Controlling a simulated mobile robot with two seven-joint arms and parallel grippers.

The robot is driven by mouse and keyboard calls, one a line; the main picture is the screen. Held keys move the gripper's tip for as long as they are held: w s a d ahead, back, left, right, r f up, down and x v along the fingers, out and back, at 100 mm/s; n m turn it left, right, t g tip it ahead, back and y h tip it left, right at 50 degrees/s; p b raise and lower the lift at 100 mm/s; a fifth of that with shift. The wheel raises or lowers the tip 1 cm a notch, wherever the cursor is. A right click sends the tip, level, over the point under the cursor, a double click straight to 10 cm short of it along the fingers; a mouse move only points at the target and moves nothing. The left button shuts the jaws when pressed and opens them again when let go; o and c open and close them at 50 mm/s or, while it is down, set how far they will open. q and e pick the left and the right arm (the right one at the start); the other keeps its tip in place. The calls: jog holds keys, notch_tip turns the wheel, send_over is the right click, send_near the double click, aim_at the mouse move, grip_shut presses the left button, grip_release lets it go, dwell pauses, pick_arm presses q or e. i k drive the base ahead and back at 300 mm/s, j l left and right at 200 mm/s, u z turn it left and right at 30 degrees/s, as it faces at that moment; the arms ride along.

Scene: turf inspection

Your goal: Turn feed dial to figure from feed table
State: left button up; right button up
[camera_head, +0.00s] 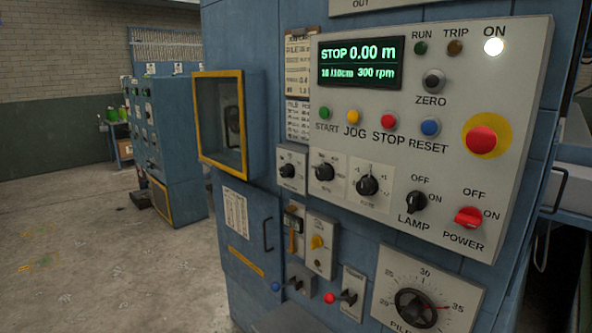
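A blue machine cabinet carries a grey control panel (345,130). Its display (358,63) reads STOP 0.00 m, 16 /10cm and 300 rpm. Below are three black knobs on pale plates: a left one (287,170), a middle one (323,173) and a right one (367,186). Their small labels are too blurred to tell which is the feed dial. A large dial (415,308) marked 25, 30, 35 and "PILE" is cut by the bottom edge. Two printed sheets, upper (298,62) and lower (299,120), hang left of the display; their rows are unreadable. Neither gripper shows.
START, JOG, STOP and RESET buttons sit under the display. A red emergency button (481,141), a LAMP switch (414,202) and a red POWER switch (467,217) are at right. A yellow-framed box (220,159) juts out at left. Open floor (90,250) lies left.

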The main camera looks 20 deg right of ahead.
aim_at(287, 171)
jog(key=i+j+z, duration=0.1)
jog(key=j+z, duration=1.15)
